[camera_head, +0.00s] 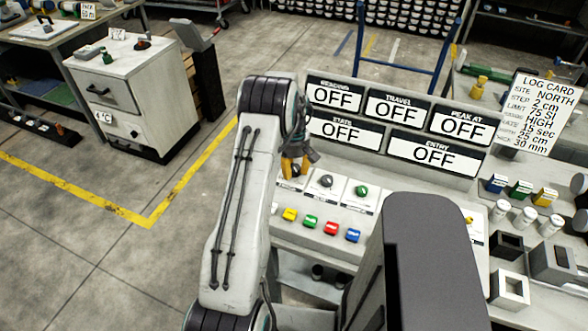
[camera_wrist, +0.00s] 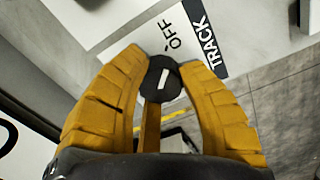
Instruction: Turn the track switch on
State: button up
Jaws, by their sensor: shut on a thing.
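The track switch (camera_wrist: 163,84) is a dark round knob with a short white mark, beside the words OFF and TRACK on a white plate (camera_wrist: 112,22) in the wrist view. Its white mark lies slanted, roughly toward the word OFF. My gripper (camera_wrist: 164,66) has yellow fingers shut on the knob, one on each side. In the head view my gripper (camera_head: 294,165) is at the left end of the row of knobs on the panel, and it mostly hides the switch there.
A grey knob (camera_head: 326,181) and a green knob (camera_head: 361,190) sit right of my gripper. Coloured buttons (camera_head: 331,228) line the front. Display signs reading OFF (camera_head: 433,152) stand behind. A log card (camera_head: 540,113) stands at right. Open floor (camera_head: 75,235) lies left.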

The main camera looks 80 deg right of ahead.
jog(key=shift+f+m, duration=0.15)
jog(key=shift+m, duration=0.15)
jog(key=m+b, duration=0.2)
jog(key=shift+f+m, duration=0.1)
jog(key=shift+m, duration=0.3)
jog(key=m+b, duration=0.2)
jog(key=m, duration=0.3)
jog(key=shift+m, duration=0.3)
jog(key=m, duration=0.4)
jog(key=shift+a+b, duration=0.1)
jog(key=shift+b, duration=0.3)
jog(key=shift+m, duration=2.4)
jog(key=o, duration=1.2)
jog(key=shift+r, duration=0.2)
